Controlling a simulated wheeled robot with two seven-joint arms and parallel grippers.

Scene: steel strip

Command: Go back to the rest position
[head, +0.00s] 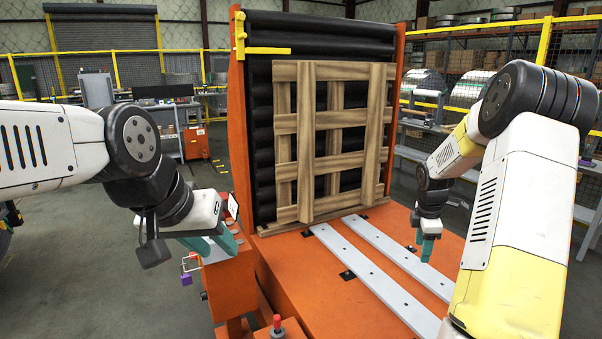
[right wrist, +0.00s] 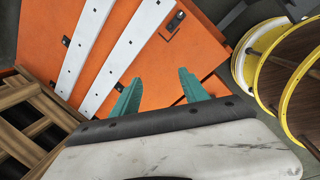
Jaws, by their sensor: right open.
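My left gripper (head: 213,245), with teal fingers, is at the left of the orange machine, above a small orange side box. Its fingers overlap in the head view, so I cannot tell how far apart they are. My right gripper (head: 427,246) points down over the right part of the orange platform. In the right wrist view my right gripper (right wrist: 158,90) shows two teal fingers spread apart with nothing between them.
A wooden slatted pallet (head: 327,135) stands upright against black rollers (head: 262,150). Two pale metal strips (head: 378,277) run along the orange platform (head: 300,275). A red button (head: 277,322) is at the front. Yellow-rimmed round parts (right wrist: 262,60) show at right in the wrist view.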

